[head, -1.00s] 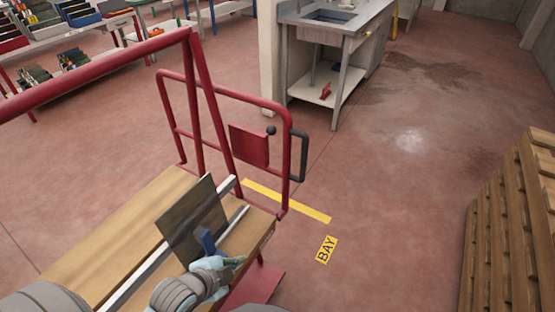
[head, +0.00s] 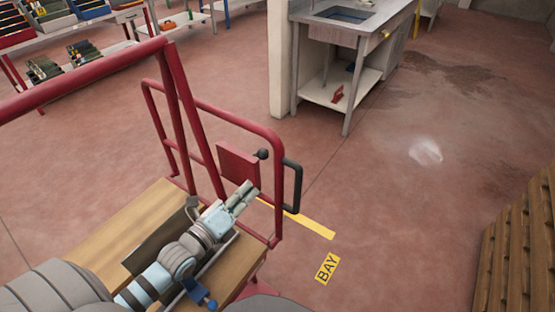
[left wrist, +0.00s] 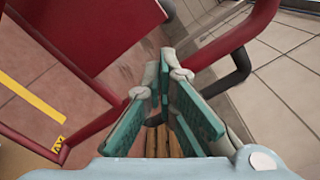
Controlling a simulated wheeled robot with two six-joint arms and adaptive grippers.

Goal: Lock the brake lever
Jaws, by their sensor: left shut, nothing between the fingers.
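A red cart (head: 163,95) carries a red plate (head: 238,166) on its end frame. A round black knob (head: 262,154), which may belong to the brake lever, shows at the plate's upper right corner. A black bent handle (head: 293,187) is on the frame's right side; it also shows in the left wrist view (left wrist: 236,74). My left gripper (head: 248,190) is shut and empty, just below the plate and apart from the knob. In the left wrist view its teal-padded fingers (left wrist: 167,62) point toward the red frame. My right gripper is out of view.
A dark pane (head: 150,240) lies on the cart's wooden deck (head: 125,222), partly behind my left arm. A blue clamp (head: 200,293) is beside it. A sink bench (head: 350,35) stands beyond, pallets (head: 520,245) at right. Floor between is clear.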

